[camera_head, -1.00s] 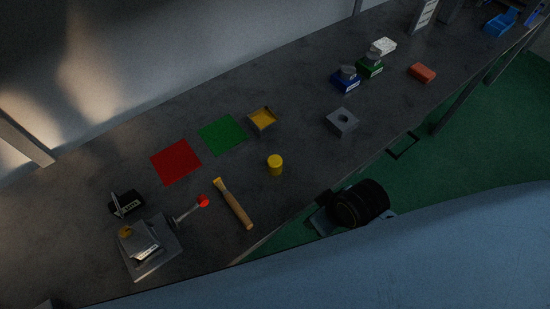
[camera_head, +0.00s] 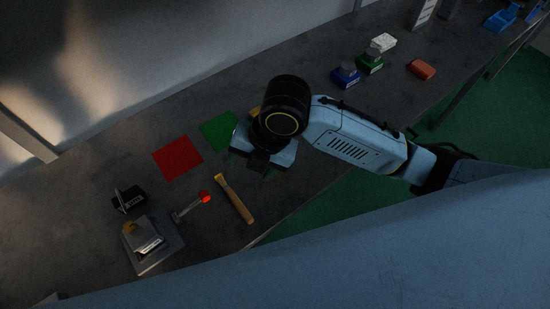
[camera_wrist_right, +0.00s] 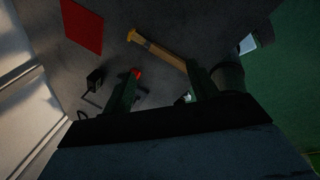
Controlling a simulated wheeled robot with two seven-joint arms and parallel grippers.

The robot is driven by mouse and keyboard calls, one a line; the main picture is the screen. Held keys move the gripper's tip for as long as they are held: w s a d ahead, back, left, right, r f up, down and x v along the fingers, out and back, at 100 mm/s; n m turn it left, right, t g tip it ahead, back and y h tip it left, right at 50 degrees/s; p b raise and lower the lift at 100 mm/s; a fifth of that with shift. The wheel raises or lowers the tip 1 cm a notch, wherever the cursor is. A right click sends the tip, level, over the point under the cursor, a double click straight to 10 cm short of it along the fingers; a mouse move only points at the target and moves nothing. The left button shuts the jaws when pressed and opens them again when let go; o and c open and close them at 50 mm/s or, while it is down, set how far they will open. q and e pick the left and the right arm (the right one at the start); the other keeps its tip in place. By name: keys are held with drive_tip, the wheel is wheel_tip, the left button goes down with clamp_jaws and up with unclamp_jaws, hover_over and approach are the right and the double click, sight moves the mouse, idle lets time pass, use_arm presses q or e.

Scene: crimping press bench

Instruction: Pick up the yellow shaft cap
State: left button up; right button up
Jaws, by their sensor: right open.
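My right gripper (camera_head: 262,162) hangs over that part of the bench. In the right wrist view, its two dark fingers (camera_wrist_right: 161,76) stand apart, with no cap seen between them. Whether the cap is below or beside the fingers cannot be told. My left gripper is not in view.
A press (camera_head: 151,243) with a red-knobbed lever (camera_head: 204,197) stands farther left. Red (camera_head: 178,158) and green (camera_head: 217,131) mats lie behind. Blue (camera_head: 345,77) and green (camera_head: 369,64) blocks stand far right.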

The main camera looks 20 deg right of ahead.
drive_tip(key=w+d+r+n+g+h, duration=0.1)
drive_tip(key=w+d+r+n+h, duration=0.25)
drive_tip(key=w+d+n, duration=0.5)
drive_tip(key=shift+n, duration=0.75)
drive_tip(key=f, duration=0.2)
drive_tip(key=s+f, duration=0.1)
drive_tip(key=f, duration=0.2)
drive_tip(key=s+a+f, duration=0.1)
drive_tip(key=f, duration=0.2)
drive_tip(key=shift+s+a+f, duration=0.1)
drive_tip(key=shift+s+f, duration=0.1)
drive_tip(key=shift+s, duration=0.05)
drive_tip(key=shift+w+a+f, duration=0.1)
drive_tip(key=shift+w+f, duration=0.05)
drive_tip(key=shift+f, duration=0.8)
drive_tip(key=shift+w+a+f, duration=0.1)
drive_tip(key=shift+f, duration=0.8)
drive_tip(key=shift+w+a+f, duration=0.1)
drive_tip(key=shift+w+f, duration=0.05)
drive_tip(key=shift+f, duration=0.8)
drive_tip(key=c, duration=1)
